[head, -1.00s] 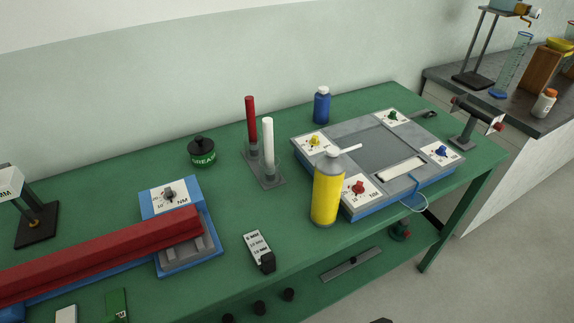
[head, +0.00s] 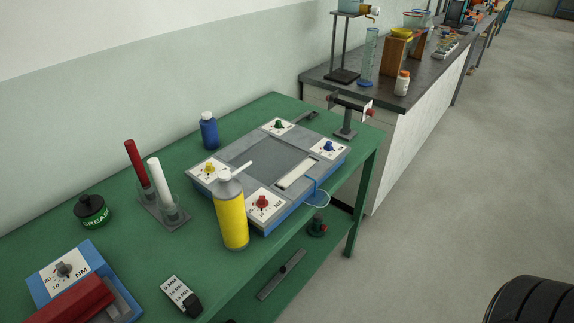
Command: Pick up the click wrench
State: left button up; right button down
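I cannot make out for certain which thing is the click wrench. A long red bar (head: 75,305) lies over a blue unit (head: 50,271) with an NM dial at the lower left, cut by the picture's edge. A grey bar (head: 281,275) lies on the lower shelf. A post stand (head: 348,118) with a red-ended crosspiece and a white card stands at the bench's far right end. Neither of my grippers shows.
The green bench (head: 120,235) also holds a grey-blue four-dial panel (head: 262,159), a yellow spray can (head: 231,218), a blue bottle (head: 208,131), red and white sticks and a grease pot (head: 91,210). A black ribbed object (head: 535,302) shows lower right.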

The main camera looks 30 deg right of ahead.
aim_at(332, 99)
jog(key=z, duration=1.4)
